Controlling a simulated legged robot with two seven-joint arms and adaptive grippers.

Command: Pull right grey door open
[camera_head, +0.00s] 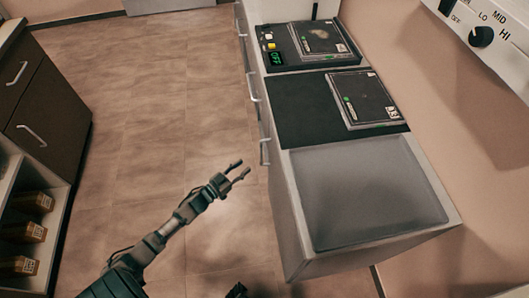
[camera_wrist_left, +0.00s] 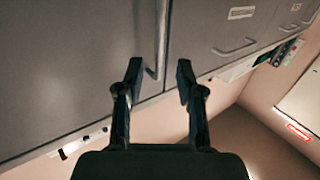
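The right grey door (camera_wrist_left: 70,60) fills the left of the left wrist view, with a long metal handle (camera_wrist_left: 160,40) near its edge. In the head view this handle (camera_head: 264,150) shows edge-on at the side of the counter; the door face is mostly hidden by the steep angle. My left gripper (camera_head: 241,170) is open and empty, a little left of the handle. In the left wrist view the open fingers (camera_wrist_left: 158,78) lie on either side of the handle's end, with no visible contact. A dark part at the bottom edge may be my right gripper (camera_head: 237,290); its fingers are unclear.
The counter (camera_head: 445,208) carries a grey basin (camera_head: 375,190) and devices with dark plates (camera_head: 365,98). More handles (camera_head: 252,87) line its side. A dark cabinet (camera_head: 48,115) and shelf with boxes (camera_head: 28,232) stand left. The floor (camera_head: 150,130) between is clear.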

